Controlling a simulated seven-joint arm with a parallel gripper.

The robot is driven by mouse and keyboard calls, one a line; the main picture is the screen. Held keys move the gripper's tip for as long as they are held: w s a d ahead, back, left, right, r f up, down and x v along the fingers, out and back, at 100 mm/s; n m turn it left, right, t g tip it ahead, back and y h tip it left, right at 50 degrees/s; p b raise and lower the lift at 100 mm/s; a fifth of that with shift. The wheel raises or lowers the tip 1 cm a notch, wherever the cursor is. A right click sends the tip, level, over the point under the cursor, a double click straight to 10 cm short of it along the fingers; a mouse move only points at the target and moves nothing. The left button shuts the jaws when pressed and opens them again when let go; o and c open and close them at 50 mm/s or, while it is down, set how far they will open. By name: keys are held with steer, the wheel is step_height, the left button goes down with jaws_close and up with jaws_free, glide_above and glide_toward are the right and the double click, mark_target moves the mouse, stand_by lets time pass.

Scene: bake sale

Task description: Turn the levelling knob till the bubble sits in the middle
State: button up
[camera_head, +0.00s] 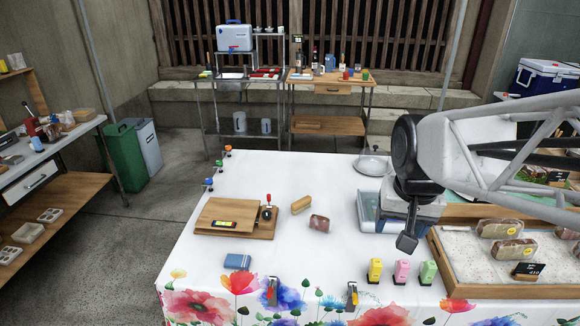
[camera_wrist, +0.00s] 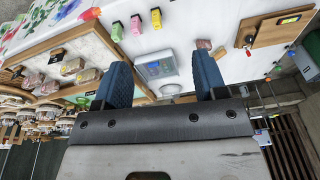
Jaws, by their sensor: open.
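A wooden board (camera_head: 205,213) lies on the white-covered table, left of centre in the head view. A yellow bubble level (camera_head: 224,224) in a dark frame is set near its front edge; the bubble's exact position is too small to tell. A dark knob (camera_head: 267,213) with a red-topped post beside it is at the board's right end. In the wrist view the board (camera_wrist: 268,34) is at upper right, with the level (camera_wrist: 291,19) and knob (camera_wrist: 249,40). My gripper (camera_head: 406,242) is open and empty, well right of the knob; both blue fingers show in the wrist view (camera_wrist: 161,78).
A brown loaf (camera_head: 301,205) and a wrapped loaf (camera_head: 319,223) lie between the knob and my gripper. Yellow (camera_head: 375,271), pink and green packets stand front right, beside a wooden tray (camera_head: 500,292) of wrapped loaves. A blue cloth (camera_head: 238,261) lies in front of the board.

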steer(key=w+a+f+m, duration=0.1)
steer(key=w+a, duration=0.2)
steer(key=w, duration=0.4)
steer(key=w+a+f, duration=0.1)
steer(key=w+a, duration=0.2)
steer(key=w, duration=0.3)
steer(key=m+g, duration=0.2)
steer(key=m, duration=0.2)
glide_above(267, 213)
step_height(267, 213, down, 25)
steer(key=shift+s+d+r, duration=0.1)
steer(key=shift+d, duration=0.05)
steer(key=shift+a+f, duration=0.25)
steer(key=shift+f, duration=0.1)
steer(key=shift+f, duration=0.15)
steer(key=shift+f, duration=3.75)
steer(key=c, duration=0.9)
